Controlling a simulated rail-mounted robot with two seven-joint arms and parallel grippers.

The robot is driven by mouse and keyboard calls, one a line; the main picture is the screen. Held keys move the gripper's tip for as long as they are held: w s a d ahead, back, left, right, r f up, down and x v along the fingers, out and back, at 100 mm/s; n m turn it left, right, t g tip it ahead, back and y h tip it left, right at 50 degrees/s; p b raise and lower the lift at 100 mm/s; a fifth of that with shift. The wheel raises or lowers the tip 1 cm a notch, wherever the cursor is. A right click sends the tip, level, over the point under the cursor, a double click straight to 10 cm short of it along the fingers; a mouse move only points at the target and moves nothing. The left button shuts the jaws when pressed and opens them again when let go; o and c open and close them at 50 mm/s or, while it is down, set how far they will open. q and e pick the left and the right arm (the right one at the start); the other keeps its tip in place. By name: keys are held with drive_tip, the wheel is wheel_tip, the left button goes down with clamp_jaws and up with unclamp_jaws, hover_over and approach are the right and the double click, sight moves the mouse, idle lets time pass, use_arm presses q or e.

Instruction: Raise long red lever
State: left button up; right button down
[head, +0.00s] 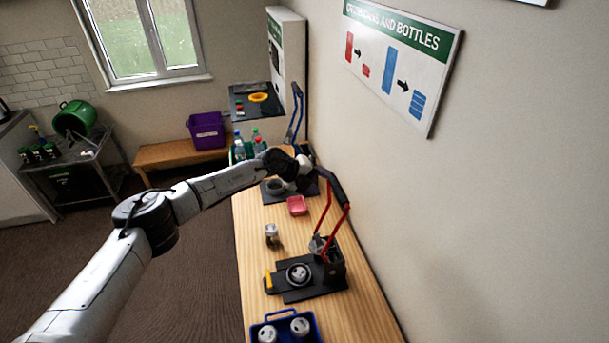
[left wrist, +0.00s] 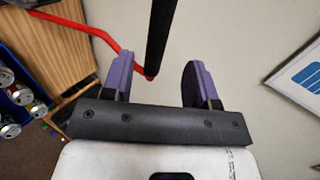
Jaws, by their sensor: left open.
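The long red lever (head: 338,230) has two red bars and a black crossbar handle (head: 333,188). Its bars rise steeply from the black can press (head: 318,283) on the wooden bench. My left gripper (head: 305,166) is by the far end of the handle, its fingers mostly hidden in the head view. In the left wrist view, the purple fingers (left wrist: 157,65) are open, with the handle (left wrist: 161,30) showing between them; contact cannot be told. A red bar (left wrist: 75,24) runs to the handle's end there. My right gripper is not in view.
The wall is close on the right of the bench (head: 258,215). A can (head: 271,233), a red tray (head: 297,206) and a blue crate (head: 259,325) holding cans stand on the bench. A second press has a blue lever (head: 297,112) farther back.

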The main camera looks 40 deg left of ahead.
use_arm(q)
drive_tip(key=shift+b+v, duration=0.35)
drive_tip(key=shift+v, duration=2.25)
